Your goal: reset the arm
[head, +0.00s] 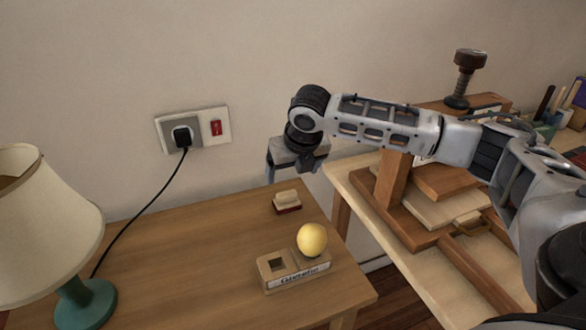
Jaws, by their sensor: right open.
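My right arm comes in from the right and reaches across the gap between two tables. Its gripper (291,164) hangs above the back right part of the wooden table (172,247), near the wall. The gripper is open, with nothing seen between its fingers. It is apart from the small stamp-like block (287,200) that lies below it on the table. My left gripper is not in the picture.
A yellow ball (312,239) sits on a small labelled wooden holder (292,272). A lamp (45,230) stands at the left, its cord plugged into a wall socket (192,130). A wooden press (400,190) stands on the right workbench (350,180).

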